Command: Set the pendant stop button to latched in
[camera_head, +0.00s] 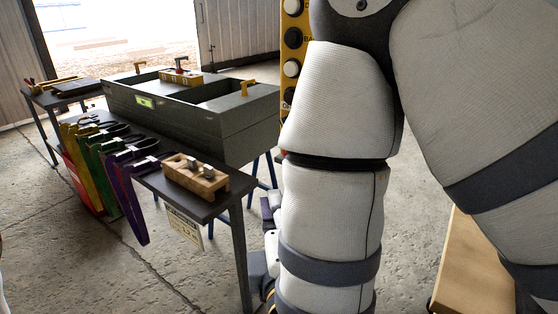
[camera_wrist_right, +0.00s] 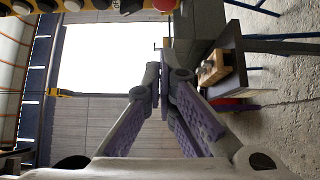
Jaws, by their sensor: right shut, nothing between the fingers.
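The yellow pendant (camera_head: 293,62) hangs upright behind my right arm in the head view, with black and white buttons showing and much of it hidden. Its button row also crosses the top edge of the right wrist view (camera_wrist_right: 101,5). A red button (camera_wrist_right: 164,4) shows there, cut off by the edge; whether it is pressed in cannot be told. My right gripper (camera_wrist_right: 159,78) is shut and empty, with its tips apart from the pendant. In the head view, only a bit of it (camera_head: 268,208) shows beside my forearm. My left gripper is not in view.
A grey enclosure (camera_head: 235,128) stands on a dark table (camera_head: 230,190) left of my arm. A wooden block with metal pieces (camera_head: 196,178) lies at the table's near end. Coloured holders with tools (camera_head: 95,165) hang along its side. A wooden surface (camera_head: 465,265) is at lower right.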

